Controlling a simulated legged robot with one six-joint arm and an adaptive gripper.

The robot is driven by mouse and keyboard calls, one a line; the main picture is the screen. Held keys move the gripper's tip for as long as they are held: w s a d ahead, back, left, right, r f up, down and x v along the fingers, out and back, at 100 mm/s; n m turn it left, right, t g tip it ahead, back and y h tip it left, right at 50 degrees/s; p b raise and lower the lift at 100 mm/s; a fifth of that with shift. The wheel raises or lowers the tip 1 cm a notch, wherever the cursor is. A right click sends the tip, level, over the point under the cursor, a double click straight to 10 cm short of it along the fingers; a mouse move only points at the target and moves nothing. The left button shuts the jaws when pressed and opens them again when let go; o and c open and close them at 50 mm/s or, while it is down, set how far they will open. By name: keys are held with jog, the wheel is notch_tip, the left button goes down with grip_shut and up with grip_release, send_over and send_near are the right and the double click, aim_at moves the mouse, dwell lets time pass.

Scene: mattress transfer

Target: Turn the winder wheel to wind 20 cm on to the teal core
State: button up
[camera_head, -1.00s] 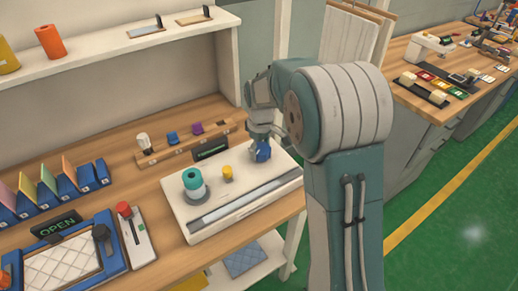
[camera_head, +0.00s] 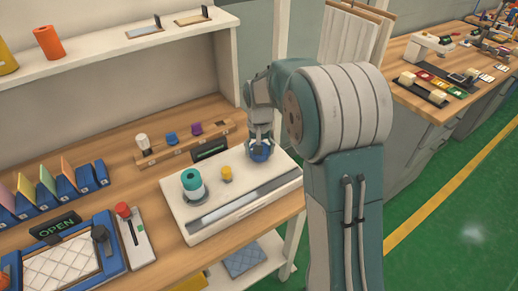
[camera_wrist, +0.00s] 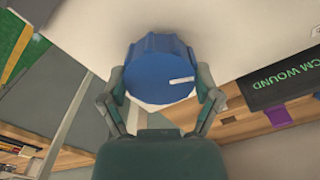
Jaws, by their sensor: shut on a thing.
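The winder wheel (camera_wrist: 158,62) is a round blue knob with a white mark, on the right part of the white winder board (camera_head: 228,229). It also shows in the head view (camera_head: 261,153). My gripper (camera_wrist: 158,85) is shut on the wheel, with one finger on each side of it. In the head view my gripper (camera_head: 260,142) reaches down over the wheel. The teal core (camera_head: 191,180) stands upright on a pale base at the board's left. A dark display (camera_wrist: 282,86) reads "CM WOUND"; its number is out of view. It also shows behind the wheel (camera_head: 211,148).
A small yellow post (camera_head: 226,173) stands between core and wheel. A grey strip (camera_head: 240,205) runs along the board's front. A wooden rack (camera_head: 185,149) with spools stands behind. A red-topped lever unit (camera_head: 134,238) and quilted blue frame (camera_head: 62,265) are at left.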

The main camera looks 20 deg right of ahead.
jog(key=m, duration=0.4)
jog(key=shift+s+f+m, duration=0.1)
jog(key=shift+s+m, duration=0.05)
jog(key=shift+m, duration=1.85)
jog(key=o, duration=0.9)
jog(key=shift+a, duration=0.1)
jog(key=shift+o, duration=0.2)
jog(key=shift+a, duration=0.1)
